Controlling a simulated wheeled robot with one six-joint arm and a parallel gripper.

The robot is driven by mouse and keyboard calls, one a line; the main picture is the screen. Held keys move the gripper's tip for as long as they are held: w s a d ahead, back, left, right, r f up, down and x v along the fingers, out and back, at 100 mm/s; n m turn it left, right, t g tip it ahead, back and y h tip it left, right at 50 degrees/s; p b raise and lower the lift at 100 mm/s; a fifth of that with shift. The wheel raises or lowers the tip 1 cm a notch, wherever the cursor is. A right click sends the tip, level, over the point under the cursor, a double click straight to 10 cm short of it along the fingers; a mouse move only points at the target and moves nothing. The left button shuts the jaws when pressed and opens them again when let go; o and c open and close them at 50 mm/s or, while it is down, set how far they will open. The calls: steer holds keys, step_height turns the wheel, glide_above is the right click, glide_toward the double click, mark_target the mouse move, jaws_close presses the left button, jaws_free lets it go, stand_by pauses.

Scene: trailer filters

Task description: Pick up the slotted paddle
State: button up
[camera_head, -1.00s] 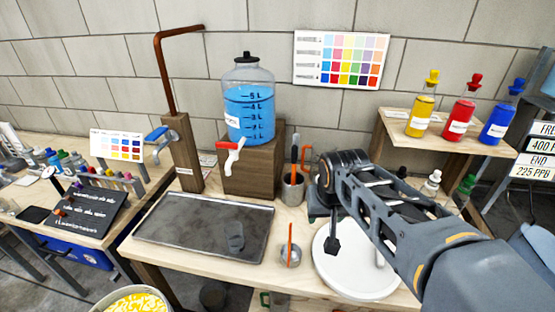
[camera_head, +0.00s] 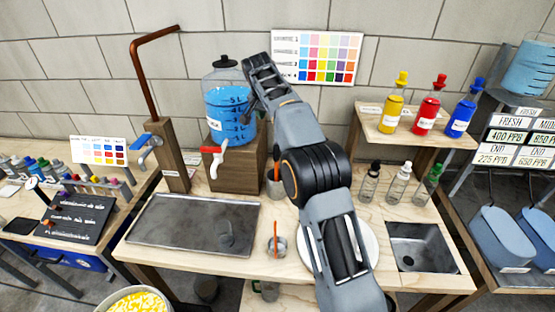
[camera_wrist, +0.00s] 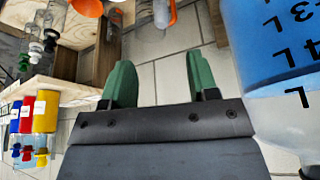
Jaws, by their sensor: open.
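I cannot pick out the slotted paddle for certain. An orange handle (camera_wrist: 163,12) shows at the top edge of the wrist view, beyond the fingers. My gripper's green fingers (camera_wrist: 160,82) are apart, with only wall showing between them. In the head view my forearm is raised beside the blue jug (camera_head: 230,112), and the fingertips are not clear there. The jug is close at the right of the wrist view (camera_wrist: 280,60).
A small cup (camera_head: 277,247) holds an orange-handled stick. A white round plate (camera_head: 370,250) lies under my arm.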

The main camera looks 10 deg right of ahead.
steer(key=x, duration=0.8)
steer(key=shift+p+x, duration=0.85)
steer(key=shift+x, duration=1.8)
steer(key=shift+w+d, duration=0.1)
steer(key=shift+w, duration=0.05)
steer(key=shift+c, duration=0.3)
jaws_close()
steer(key=shift+r, duration=0.15)
